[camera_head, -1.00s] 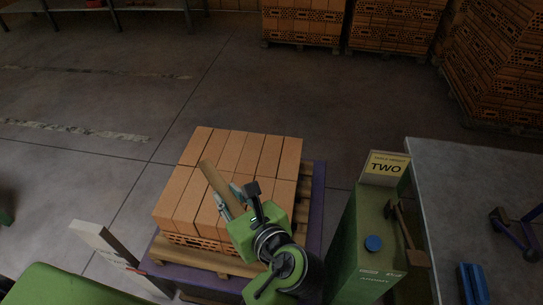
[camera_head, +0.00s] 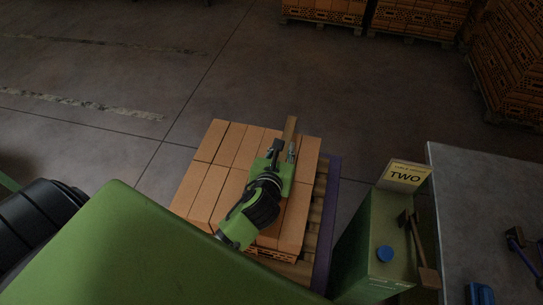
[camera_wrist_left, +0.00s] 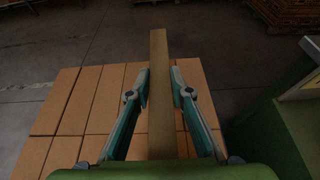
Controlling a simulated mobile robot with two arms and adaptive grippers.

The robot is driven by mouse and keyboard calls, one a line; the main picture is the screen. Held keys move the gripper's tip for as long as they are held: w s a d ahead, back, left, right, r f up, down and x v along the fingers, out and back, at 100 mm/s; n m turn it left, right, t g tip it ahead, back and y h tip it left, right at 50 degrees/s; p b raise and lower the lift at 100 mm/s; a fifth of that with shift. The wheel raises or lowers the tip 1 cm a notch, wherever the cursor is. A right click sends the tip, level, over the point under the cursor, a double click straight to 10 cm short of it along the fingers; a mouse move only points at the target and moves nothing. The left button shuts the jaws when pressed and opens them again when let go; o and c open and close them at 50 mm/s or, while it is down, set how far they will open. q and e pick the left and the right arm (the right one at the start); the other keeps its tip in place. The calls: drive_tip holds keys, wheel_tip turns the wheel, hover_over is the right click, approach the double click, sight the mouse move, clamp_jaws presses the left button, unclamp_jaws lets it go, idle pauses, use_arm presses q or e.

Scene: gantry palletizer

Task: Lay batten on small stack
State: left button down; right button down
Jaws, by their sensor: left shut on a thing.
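The batten (camera_head: 291,128) is a thin brown wooden strip, held by my left gripper (camera_head: 285,150) over the right part of the small stack (camera_head: 208,180) of orange bricks. It points away from me and its far end reaches about the stack's back edge. In the left wrist view the batten (camera_wrist_left: 159,65) runs lengthwise between the two fingers of the gripper (camera_wrist_left: 159,90), above the stack's top bricks (camera_wrist_left: 85,105). Whether it touches the bricks I cannot tell. My arm hides the front of the stack. My right gripper is not in view.
The stack stands on a wooden pallet with a purple edge (camera_head: 327,215). To the right are a green cabinet (camera_head: 365,240) with a "TWO" sign (camera_head: 407,174), a blue button (camera_head: 384,254) and a hammer (camera_head: 415,240), then a grey table (camera_head: 470,190).

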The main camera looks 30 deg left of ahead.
use_arm(q)
drive_tip(key=a+f, duration=0.2)
drive_tip(key=f, duration=0.1)
drive_tip(key=shift+w, duration=0.15)
drive_tip(key=shift+w+a+f, duration=0.15)
drive_tip(key=shift+a+f, duration=0.25)
drive_tip(key=shift+f, duration=0.05)
drive_tip(key=f, duration=0.3)
drive_tip(key=shift+a+f+b, duration=0.2)
drive_tip(key=shift+a+b, duration=0.15)
drive_tip(key=shift+f, duration=0.3)
drive_tip(key=c, duration=1.8)
unclamp_jaws()
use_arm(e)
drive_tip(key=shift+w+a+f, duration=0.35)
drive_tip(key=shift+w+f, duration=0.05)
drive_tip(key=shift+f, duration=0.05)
